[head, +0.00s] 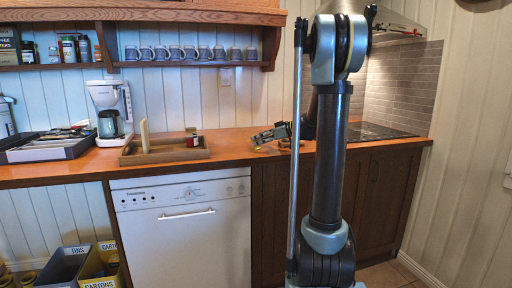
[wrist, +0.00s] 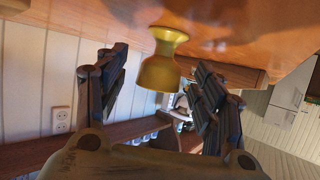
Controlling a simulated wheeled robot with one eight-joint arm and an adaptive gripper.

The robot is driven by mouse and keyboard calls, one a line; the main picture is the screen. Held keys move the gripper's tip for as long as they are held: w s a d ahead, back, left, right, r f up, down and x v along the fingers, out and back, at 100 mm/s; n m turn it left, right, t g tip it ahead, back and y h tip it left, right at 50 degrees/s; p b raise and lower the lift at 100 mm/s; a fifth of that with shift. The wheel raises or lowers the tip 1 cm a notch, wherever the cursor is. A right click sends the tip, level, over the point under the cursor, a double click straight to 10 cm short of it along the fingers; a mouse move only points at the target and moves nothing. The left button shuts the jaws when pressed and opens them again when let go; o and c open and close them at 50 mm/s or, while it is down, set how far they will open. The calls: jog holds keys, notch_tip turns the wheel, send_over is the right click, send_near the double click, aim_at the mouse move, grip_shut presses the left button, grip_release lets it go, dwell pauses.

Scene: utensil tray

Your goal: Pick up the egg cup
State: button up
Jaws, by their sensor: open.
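The yellow egg cup (wrist: 160,72) shows near the middle of the wrist view, which looks upside down, with its base against the wooden counter. In the head view, only a small yellow bit of the egg cup (head: 257,149) shows on the counter, below my gripper (head: 268,136). In the wrist view my gripper (wrist: 162,62) is open, with one dark finger on each side of the egg cup. A gap shows between each finger and the cup; nothing is held.
A wooden tray (head: 127,158) with an upright board and a small jar stands left of my gripper. A utensil tray (head: 78,150) and a white coffee maker (head: 103,95) are farther left. A hob (head: 375,131) lies to the right. A mug shelf (head: 190,64) hangs above.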

jog(key=x, duration=0.2)
jog(key=shift+w+a+f, duration=0.1)
jog(key=shift+w+a, duration=0.05)
jog(key=shift+a, duration=0.1)
jog(key=c, duration=1.1)
jog(key=shift+c, duration=0.2)
